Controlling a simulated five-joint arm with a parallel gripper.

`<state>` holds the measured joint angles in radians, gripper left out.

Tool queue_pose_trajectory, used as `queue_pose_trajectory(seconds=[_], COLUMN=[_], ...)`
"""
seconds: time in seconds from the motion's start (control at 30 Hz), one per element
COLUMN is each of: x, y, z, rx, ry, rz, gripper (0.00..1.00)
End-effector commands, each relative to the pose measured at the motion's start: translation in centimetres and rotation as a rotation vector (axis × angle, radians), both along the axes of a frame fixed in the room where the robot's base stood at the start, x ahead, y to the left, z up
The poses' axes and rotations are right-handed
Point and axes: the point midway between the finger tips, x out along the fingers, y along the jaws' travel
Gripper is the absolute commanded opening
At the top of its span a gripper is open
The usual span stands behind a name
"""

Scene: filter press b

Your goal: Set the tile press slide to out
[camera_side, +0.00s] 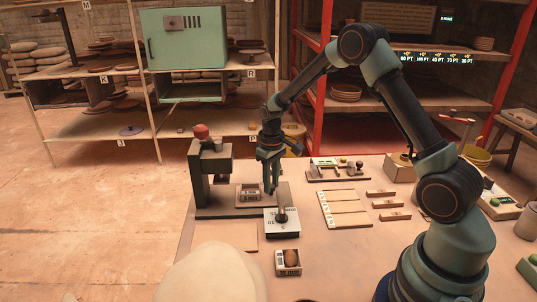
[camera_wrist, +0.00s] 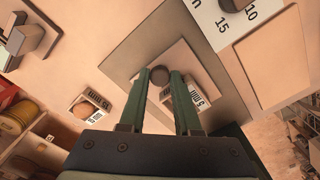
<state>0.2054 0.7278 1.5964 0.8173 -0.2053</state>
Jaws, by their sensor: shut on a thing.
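The tile press (camera_side: 199,178) stands left of centre in the side view, with a red-topped post and a dark grey base plate (camera_wrist: 135,45). Its slide, a light plate (camera_wrist: 205,75), lies over that base in the wrist view. My gripper (camera_wrist: 160,76) is shut on the slide's round brown knob, which shows between the fingertips. In the side view my gripper (camera_side: 270,188) points down at the right part of the press. A small box marked 5 MIN (camera_side: 249,192) sits on the slide and shows beside my right finger in the wrist view (camera_wrist: 187,93). The fingers hide part of the slide.
A white numbered dial box (camera_side: 283,228) with a dark knob stands just in front of the press. Another labelled box (camera_side: 288,263) is on the table (camera_side: 345,262) nearer the camera. Flat strips (camera_side: 343,209) and small blocks lie to the right. Shelves stand behind.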

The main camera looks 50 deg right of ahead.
Motion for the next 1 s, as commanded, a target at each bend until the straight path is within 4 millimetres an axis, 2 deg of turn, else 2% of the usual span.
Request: queue_pose_trajectory(seconds=[0.77,1.0], x=[0.0,-1.6], y=[0.0,-1.7], z=[0.1,0.2], rx=[0.0,0.0], ry=[0.0,0.001], rz=[0.001,-0.003], gripper=[0.0,0.0])
